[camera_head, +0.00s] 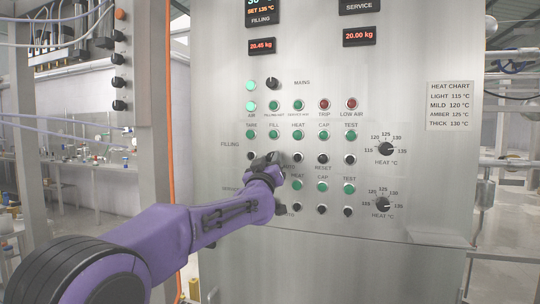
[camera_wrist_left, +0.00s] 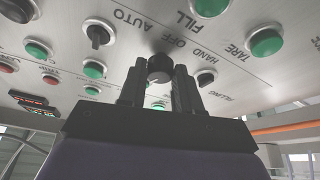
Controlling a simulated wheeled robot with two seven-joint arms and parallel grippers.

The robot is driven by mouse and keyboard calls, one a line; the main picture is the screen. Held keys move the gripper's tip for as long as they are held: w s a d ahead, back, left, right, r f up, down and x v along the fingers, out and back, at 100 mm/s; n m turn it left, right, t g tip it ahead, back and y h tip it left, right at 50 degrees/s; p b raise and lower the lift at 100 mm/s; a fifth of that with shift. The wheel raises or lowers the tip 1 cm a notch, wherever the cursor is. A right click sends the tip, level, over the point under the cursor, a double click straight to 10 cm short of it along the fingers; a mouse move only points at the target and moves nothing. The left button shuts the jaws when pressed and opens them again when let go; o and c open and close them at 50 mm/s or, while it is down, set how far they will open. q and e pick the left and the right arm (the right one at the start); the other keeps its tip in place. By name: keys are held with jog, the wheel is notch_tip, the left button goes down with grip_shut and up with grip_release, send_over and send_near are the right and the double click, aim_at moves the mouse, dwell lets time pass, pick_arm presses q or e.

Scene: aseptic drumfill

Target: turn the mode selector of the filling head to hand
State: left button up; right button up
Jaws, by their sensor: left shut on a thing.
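The steel filling panel (camera_head: 225,90) faces me with rows of green buttons and black knobs. My left gripper (camera_head: 273,157) reaches to the upper filling row, below the FILL button, and hides the knob there. In the left wrist view my left gripper (camera_wrist_left: 160,85) has its two fingers closed around a black selector knob (camera_wrist_left: 160,66). The words HAND, OFF and AUTO run beside this knob, upside down in that view. I cannot tell which word the held knob points at. My right gripper is not in view.
Neighbouring black knobs stand close by on the left (camera_head: 251,156) and right (camera_head: 298,157). In the head view, a lower service row (camera_head: 322,209) lies beneath. Heat dials (camera_head: 386,149) are farther right. An upright post (camera_head: 154,100) stands left of the panel.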

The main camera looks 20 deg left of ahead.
pick_arm(q)
jog(key=shift+d+r+n+g+y+p, duration=0.15)
jog(key=shift+n+g+y+p, duration=0.65)
jog(key=shift+n+p, duration=1.9)
jog(key=shift+d+r+n+g+y+p, duration=0.1)
jog(key=shift+r+n+g+y+p, duration=0.3)
jog(key=shift+n+g+p, duration=2.1)
jog(key=shift+d+r+n+t+y+p, duration=0.1)
jog(key=shift+n+t+y+p, duration=0.7)
jog(key=shift+n, duration=3.3)
jog(key=shift+f+g+p, duration=0.1)
jog(key=shift+g+p, duration=0.4)
jog(key=shift+p, duration=0.35)
jog(key=o, duration=1)
jog(key=shift+a, duration=0.1)
jog(key=shift+o, duration=0.2)
